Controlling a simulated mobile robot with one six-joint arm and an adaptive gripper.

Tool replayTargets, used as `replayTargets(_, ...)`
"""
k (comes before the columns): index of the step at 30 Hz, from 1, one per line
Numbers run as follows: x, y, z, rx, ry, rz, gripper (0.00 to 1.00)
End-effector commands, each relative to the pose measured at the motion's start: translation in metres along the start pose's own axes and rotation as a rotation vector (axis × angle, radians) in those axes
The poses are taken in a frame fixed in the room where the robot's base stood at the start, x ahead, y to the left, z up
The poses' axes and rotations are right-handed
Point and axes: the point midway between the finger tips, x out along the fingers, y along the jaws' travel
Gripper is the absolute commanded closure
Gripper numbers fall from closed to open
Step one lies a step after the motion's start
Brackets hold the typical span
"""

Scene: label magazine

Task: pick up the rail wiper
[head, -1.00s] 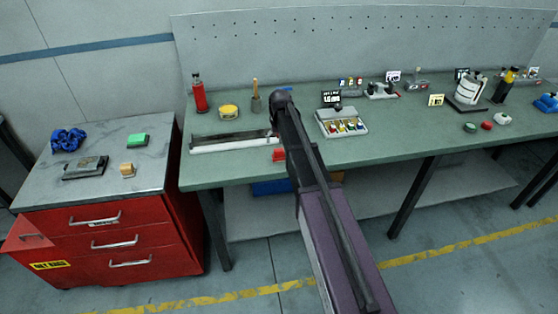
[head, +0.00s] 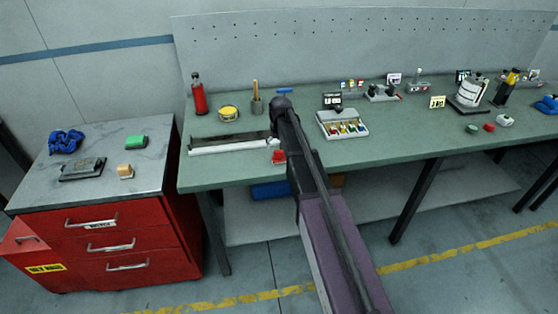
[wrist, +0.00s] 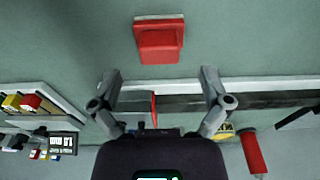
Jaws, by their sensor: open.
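A small red block with a pale strip along one edge, which looks like the rail wiper, lies on the green bench top near its front edge, next to the long pale rail tray (head: 230,148). The wiper (head: 279,157) is just left of my arm in the head view. In the wrist view the red wiper (wrist: 159,42) is at top centre, beyond my fingertips and roughly centred between them. My gripper (wrist: 160,78) is open, with nothing held between its fingers. My arm hides the gripper in the head view.
Close by are a parts tray (head: 342,124), a yellow tin (head: 228,112) and a red bottle (head: 199,95). A thin red piece (wrist: 153,108) shows between my fingers, farther off. A red drawer cabinet (head: 105,235) stands left. The bench in front of the wiper is clear.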

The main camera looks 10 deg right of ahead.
Motion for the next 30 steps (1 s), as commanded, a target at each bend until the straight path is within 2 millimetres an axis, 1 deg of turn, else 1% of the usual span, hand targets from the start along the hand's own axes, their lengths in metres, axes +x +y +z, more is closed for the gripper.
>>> replayTargets(1, 0.009, 0.0, 0.001, 0.0, 0.0, 0.0, 0.03)
replayTargets(6, 0.022, 0.001, 0.001, 0.0, 0.0, 0.0, 0.03)
replayTargets(12, 0.033, 0.001, 0.001, 0.0, 0.0, 0.0, 0.03)
replayTargets(30, 0.035, 0.0, 0.001, 0.0, 0.0, 0.0, 0.03)
